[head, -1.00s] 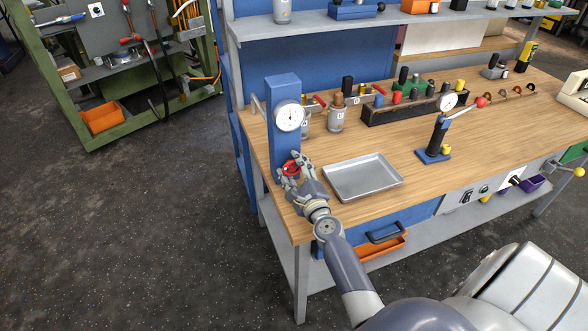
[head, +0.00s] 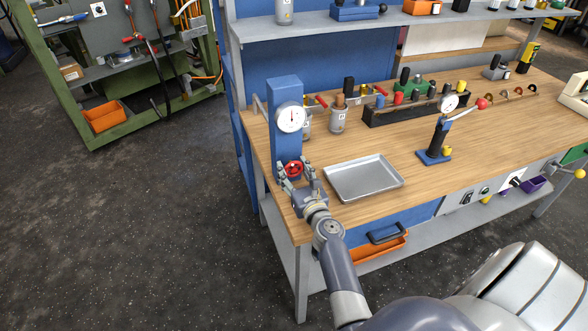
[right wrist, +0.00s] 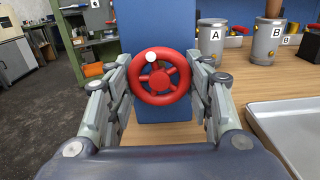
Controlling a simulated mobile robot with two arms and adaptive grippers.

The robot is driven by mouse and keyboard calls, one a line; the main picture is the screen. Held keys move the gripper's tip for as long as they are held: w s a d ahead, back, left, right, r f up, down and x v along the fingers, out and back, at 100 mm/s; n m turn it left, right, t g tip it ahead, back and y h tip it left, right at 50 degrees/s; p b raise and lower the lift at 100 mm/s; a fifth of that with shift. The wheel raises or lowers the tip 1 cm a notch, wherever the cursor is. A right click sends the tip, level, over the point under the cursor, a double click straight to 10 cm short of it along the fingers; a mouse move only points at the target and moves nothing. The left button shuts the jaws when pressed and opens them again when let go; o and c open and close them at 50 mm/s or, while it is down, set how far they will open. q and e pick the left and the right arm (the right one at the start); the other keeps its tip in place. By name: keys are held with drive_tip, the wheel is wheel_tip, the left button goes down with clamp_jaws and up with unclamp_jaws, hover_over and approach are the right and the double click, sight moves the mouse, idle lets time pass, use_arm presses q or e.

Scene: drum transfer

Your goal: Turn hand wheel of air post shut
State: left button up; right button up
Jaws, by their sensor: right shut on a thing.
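The blue air post (head: 285,95) stands at the left end of the workbench, with a round white gauge (head: 291,118) on its front. The red hand wheel (head: 293,168) sits low on the post and faces my right gripper (head: 297,178). In the right wrist view the wheel (right wrist: 159,88) shows nearly whole, with a white dot at its top, slightly left of centre. The fingers of my right gripper (right wrist: 159,72) lie on the wheel's left and right sides and are shut on its rim. My left gripper is not in view.
An empty metal tray (head: 363,178) lies on the bench just right of my right gripper. Grey canisters (head: 338,119) stand behind it, right of the post. The floor on the left is clear.

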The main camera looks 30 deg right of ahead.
drive_tip(key=shift+m, duration=1.2)
drive_tip(key=shift+a+p, duration=0.1)
drive_tip(key=shift+p, duration=0.2)
drive_tip(key=o, duration=1.1)
